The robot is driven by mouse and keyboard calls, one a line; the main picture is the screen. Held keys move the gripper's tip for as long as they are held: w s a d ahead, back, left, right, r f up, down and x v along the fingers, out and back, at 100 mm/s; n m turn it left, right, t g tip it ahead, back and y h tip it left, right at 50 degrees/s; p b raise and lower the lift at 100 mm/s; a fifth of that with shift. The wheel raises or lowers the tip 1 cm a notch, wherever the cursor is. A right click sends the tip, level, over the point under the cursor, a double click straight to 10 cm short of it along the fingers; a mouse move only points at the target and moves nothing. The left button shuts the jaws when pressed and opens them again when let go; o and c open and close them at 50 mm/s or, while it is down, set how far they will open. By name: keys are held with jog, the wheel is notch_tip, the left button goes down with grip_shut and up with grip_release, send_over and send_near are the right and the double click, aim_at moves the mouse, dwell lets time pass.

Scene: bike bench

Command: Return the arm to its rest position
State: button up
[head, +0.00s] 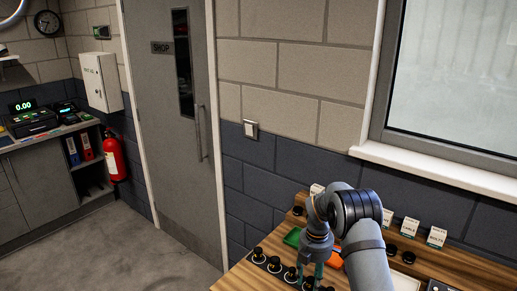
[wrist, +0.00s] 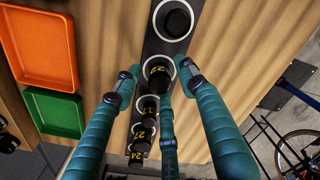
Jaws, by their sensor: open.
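My gripper (wrist: 158,88) has teal fingers, spread open and pointing down at the wooden bench (head: 240,280). In the wrist view a black round piece with a yellow number (wrist: 158,73) sits in a white ring on a dark strip (wrist: 166,46), between the fingertips. The fingers look apart from it and hold nothing. In the head view my gripper (head: 311,268) hangs over the row of black pieces (head: 274,264) at the bench's front, and its fingertips are partly lost among them.
An orange tray (wrist: 38,45) and a green tray (wrist: 54,114) lie beside the strip. White label cards (head: 437,237) stand at the back by the wall. A bicycle wheel (wrist: 298,150) shows beyond the bench. The floor (head: 110,245) left of the bench is clear.

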notch_tip(320, 180, up, 4)
jog(key=shift+f+b, duration=0.25)
jog(key=shift+b, duration=0.05)
jog(key=shift+d+r, duration=0.15)
jog(key=shift+d, duration=0.05)
jog(key=shift+s, duration=0.1)
